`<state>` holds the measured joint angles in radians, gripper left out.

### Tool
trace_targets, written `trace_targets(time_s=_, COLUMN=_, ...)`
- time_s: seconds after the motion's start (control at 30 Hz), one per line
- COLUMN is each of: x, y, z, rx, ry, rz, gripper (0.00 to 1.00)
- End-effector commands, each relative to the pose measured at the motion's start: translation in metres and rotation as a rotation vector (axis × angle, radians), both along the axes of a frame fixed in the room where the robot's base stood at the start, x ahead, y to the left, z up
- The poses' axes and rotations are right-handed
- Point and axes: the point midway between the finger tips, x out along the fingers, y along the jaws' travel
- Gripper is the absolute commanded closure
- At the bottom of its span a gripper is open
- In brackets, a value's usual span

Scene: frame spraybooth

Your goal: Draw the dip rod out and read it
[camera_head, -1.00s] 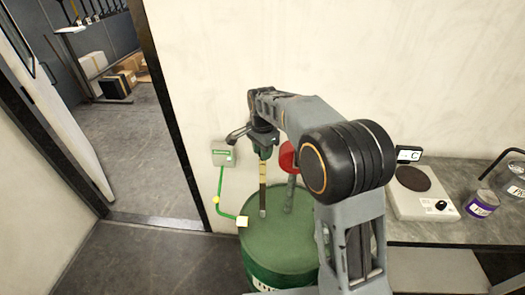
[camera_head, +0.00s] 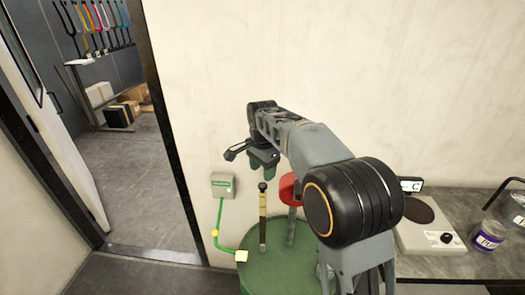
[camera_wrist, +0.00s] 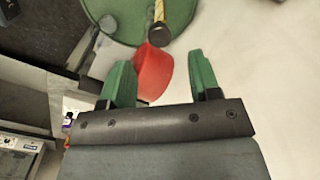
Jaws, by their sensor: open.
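The dip rod (camera_head: 263,216) stands upright at the green drum (camera_head: 278,262), its pale yellowish shaft with a dark lower part and dark knob showing above the drum top. My gripper (camera_head: 262,172) is open and empty, just above the knob and apart from it in the head view. In the wrist view the green fingers (camera_wrist: 158,62) are spread, and the rod's knob (camera_wrist: 159,33) lies beyond their tips. Any markings on the rod are too small to read. How much of the rod is inside the drum is hidden.
A red part (camera_head: 288,188) on a grey post stands on the drum right beside the rod. A bench (camera_head: 450,262) with a hotplate and jars is at right; an open doorway is at left.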

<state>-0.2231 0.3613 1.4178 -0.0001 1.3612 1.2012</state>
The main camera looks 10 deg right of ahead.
Motion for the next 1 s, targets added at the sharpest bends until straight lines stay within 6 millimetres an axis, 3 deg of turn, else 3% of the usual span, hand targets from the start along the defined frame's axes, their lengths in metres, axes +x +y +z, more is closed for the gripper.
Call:
trace_targets(time_s=0.2, x=0.001, y=0.000, z=0.044, rx=0.001, ry=-0.003, rz=0.000, gripper=0.43)
trace_targets(time_s=0.4, x=0.000, y=0.000, z=0.068, rx=0.001, ry=-0.001, rz=0.000, gripper=0.43)
trace_targets(time_s=1.0, x=-0.001, y=-0.001, z=0.079, rx=0.000, ry=-0.002, rz=0.005, gripper=0.43)
